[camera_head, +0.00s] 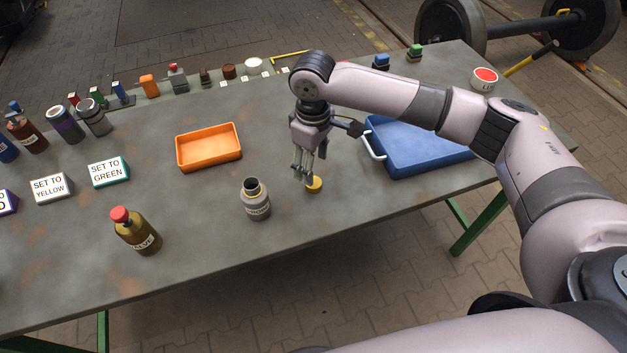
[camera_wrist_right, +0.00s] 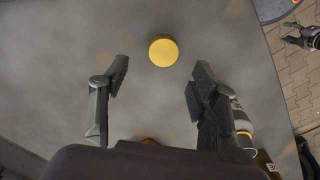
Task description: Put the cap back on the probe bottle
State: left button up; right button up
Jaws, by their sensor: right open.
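The probe bottle (camera_head: 256,203), grey with a pale label and an open dark neck, stands upright and uncapped on the table. A small round yellow cap (camera_head: 314,185) lies on the table to its right. My right gripper (camera_head: 304,168) is open and empty, pointing down just above and beside the cap. In the right wrist view the cap (camera_wrist_right: 163,51) shows beyond the open fingertips (camera_wrist_right: 159,78), roughly centred between them and apart from both. My left gripper is out of view.
A brown valve bottle with a red cap (camera_head: 135,230) stands left of the probe bottle. An orange tray (camera_head: 208,164) lies behind, and a blue tray with a handle (camera_head: 400,172) lies right of my gripper. The table's front edge is close to the cap.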

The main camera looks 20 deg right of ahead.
aim_at(314, 185)
jog(key=shift+f, duration=0.25)
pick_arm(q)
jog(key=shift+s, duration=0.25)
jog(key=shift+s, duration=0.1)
pick_arm(e)
jog(key=shift+f, duration=0.1)
jog(key=f, duration=0.1)
jog(key=f+p, duration=0.1)
jog(key=f, duration=0.2)
jog(key=shift+s+a+f, duration=0.1)
jog(key=shift+s+f, duration=0.05)
jog(key=shift+s, duration=0.15)
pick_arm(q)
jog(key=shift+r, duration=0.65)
pick_arm(e)
jog(key=shift+f, duration=0.4)
jog(key=shift+c, duration=0.3)
jog(key=c, duration=0.8)
